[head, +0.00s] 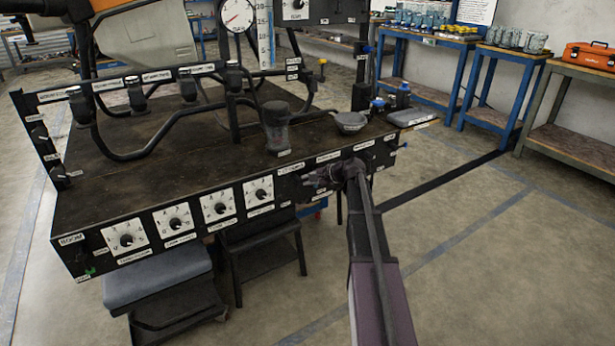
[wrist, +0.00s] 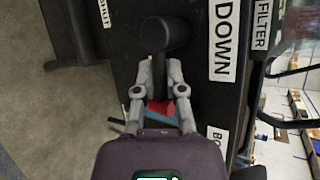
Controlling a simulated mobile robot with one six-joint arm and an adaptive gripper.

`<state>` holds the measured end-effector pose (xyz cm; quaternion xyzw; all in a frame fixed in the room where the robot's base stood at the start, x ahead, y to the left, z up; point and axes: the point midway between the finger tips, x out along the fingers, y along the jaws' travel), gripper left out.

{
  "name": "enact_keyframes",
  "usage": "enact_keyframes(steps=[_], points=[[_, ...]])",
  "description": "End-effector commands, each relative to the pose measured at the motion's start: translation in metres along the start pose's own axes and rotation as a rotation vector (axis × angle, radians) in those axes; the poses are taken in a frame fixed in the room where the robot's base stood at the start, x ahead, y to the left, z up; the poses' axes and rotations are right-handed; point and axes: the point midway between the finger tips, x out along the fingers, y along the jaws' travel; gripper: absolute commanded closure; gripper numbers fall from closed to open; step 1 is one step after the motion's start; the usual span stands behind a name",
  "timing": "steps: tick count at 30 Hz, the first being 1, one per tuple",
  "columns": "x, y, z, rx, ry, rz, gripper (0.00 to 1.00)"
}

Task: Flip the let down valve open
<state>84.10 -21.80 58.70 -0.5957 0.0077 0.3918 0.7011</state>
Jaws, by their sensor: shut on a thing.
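The let down valve shows in the wrist view as a black handle (wrist: 166,36) with a thick rounded end and a narrower stem. It stands out from the dark panel beside a white label (wrist: 225,42) whose visible word is DOWN. My gripper (wrist: 159,70) is shut on the stem of the handle, one finger on each side. In the head view my gripper (head: 322,177) is at the front panel of the bench, right of the dials. There the gripper hides the valve, and I cannot make out its handle.
The dark bench (head: 185,140) carries a cup-like container (head: 276,128), a bowl (head: 350,122) and black hoses. Several white dials (head: 258,191) line its front panel. A grey stool (head: 157,278) stands below. The floor on the right is clear up to the blue tables (head: 430,42).

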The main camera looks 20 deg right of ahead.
Motion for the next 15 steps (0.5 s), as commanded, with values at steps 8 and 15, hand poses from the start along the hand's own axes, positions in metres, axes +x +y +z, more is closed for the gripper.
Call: enact_keyframes(steps=[8,15], points=[[-0.0015,-0.0032,0.0016,-0.067,0.047,0.029,1.00],[-0.0011,-0.0028,0.0011,-0.072,0.051,0.031,1.00]])
